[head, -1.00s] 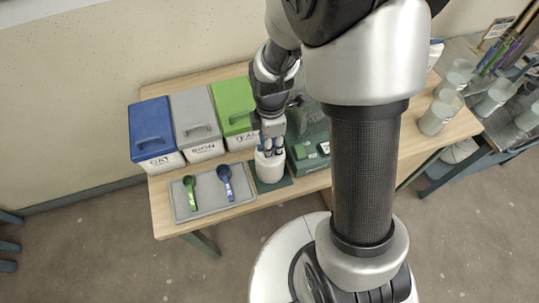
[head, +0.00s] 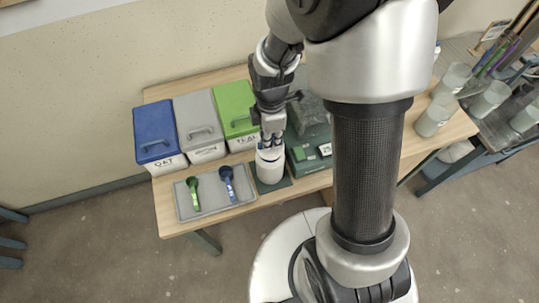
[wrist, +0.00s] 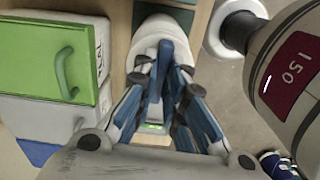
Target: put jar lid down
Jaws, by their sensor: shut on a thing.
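A white jar (head: 270,171) stands upright on a dark green mat (head: 270,187) near the front edge of the wooden table. My gripper (head: 271,143) points down over the jar with its blue fingers close together at the jar's top. In the wrist view the white jar (wrist: 163,28) shows beyond the fingertips. I cannot tell whether the lid rests fully on the jar's rim.
Blue (head: 156,125), grey (head: 198,118) and green (head: 236,108) lidded bins stand left of my gripper. A grey tray (head: 213,208) holds a green scoop (head: 194,194) and a blue scoop (head: 228,183). A dark green scale-like box (head: 310,160) sits close right of the jar.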

